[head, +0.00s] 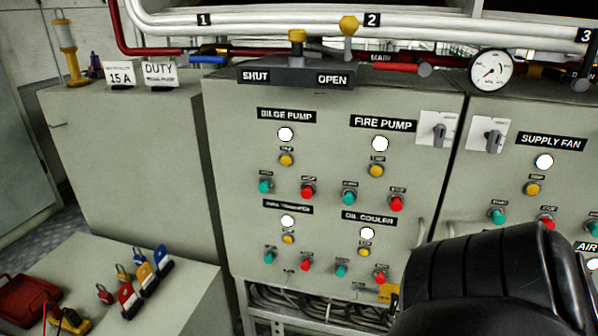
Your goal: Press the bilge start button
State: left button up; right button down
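The BILGE PUMP label (286,116) is at the upper left of the grey control cabinet (235,150) in the head view. Below it are a white round lamp (286,134) and a yellow button (286,160). Under these sit a green button (265,186) on the left and a red button (307,191) on the right. The small tags over the buttons are hard to read; the green one appears to be the bilge start button. Nothing covers these controls. Neither of my grippers shows. A large black link, apparently of my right arm, fills the lower right.
Similar groups sit close by: FIRE PUMP (383,123) to the right, OIL COOLER (369,218) below it, SUPPLY FAN (551,142) further right. Pipes and a gauge (491,70) run above. A low bench (185,290) with colored padlocks and tags stands at the lower left.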

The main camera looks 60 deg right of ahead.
aim_at(263, 188)
jog(key=z, duration=0.95)
jog(key=i, duration=0.85)
jog(key=z, duration=0.8)
